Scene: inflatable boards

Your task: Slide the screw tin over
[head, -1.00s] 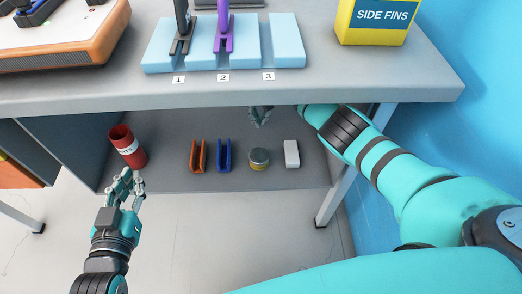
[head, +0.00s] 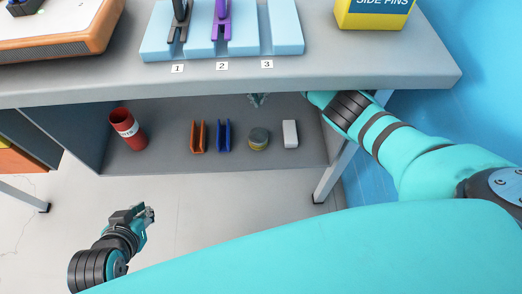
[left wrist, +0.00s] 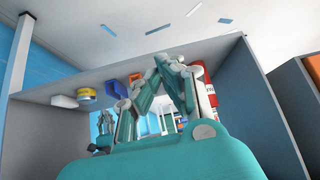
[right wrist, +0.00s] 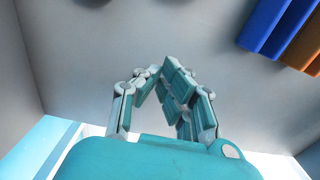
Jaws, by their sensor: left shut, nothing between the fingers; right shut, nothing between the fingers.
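The screw tin (head: 259,139), a short round tin with a grey lid and yellowish band, stands on the lower shelf (head: 180,160) between a blue holder and a white block. It also shows in the left wrist view (left wrist: 87,92). My right gripper (head: 258,100) is shut and empty under the tabletop, beyond the tin and apart from it, partly hidden by the table edge. Its closed fingers show in the right wrist view (right wrist: 170,75). My left gripper (head: 148,213) is shut and empty in front of the shelf, low at the left. Its fingers also show in the left wrist view (left wrist: 165,65).
On the shelf are a red can (head: 127,130), an orange holder (head: 198,137), a blue holder (head: 223,136) and a white block (head: 290,134). The tabletop (head: 110,83) overhangs it. A table leg (head: 334,172) stands at right. Shelf front is clear.

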